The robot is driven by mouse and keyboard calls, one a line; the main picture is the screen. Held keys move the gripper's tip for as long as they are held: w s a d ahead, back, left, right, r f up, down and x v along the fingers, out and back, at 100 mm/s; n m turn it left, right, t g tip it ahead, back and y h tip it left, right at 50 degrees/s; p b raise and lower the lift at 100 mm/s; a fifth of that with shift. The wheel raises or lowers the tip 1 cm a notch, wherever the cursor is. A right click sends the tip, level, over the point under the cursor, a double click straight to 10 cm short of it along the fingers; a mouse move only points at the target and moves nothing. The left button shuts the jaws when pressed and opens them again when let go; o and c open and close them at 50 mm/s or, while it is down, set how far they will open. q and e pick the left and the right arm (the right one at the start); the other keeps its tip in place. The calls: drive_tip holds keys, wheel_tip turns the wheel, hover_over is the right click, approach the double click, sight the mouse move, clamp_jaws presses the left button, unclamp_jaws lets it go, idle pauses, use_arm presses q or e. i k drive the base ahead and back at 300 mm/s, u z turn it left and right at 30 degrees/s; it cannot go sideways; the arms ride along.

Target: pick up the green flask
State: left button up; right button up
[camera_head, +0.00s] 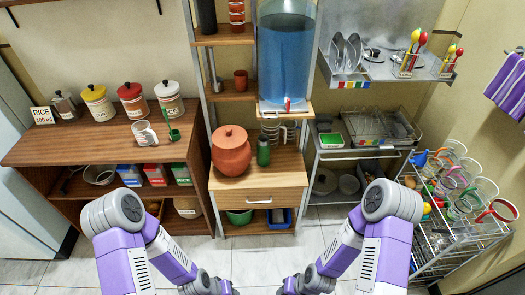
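The green flask (263,152) is a small dark green bottle with a dark cap. It stands upright on the wooden cabinet top (290,172), just right of a round terracotta pot (231,151) with a lid. It is below the large blue water container. My two purple and grey arms come in from the bottom left and bottom right, well in front of the cabinet. Their wrists reach the bottom edge, where the picture cuts them off. The fingers of both grippers are not visible. Nothing of mine touches the flask.
The blue water container (285,60) with a small red tap stands on a shelf above the flask. A metal rack of glasses and cups (277,128) is behind it. A wooden counter with jars (95,148) is at left, a cup trolley (465,232) at right. The floor ahead is clear.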

sight(264, 145)
drive_tip(key=k, duration=0.4)
drive_tip(key=u, duration=0.45)
drive_tip(key=i, duration=1.75)
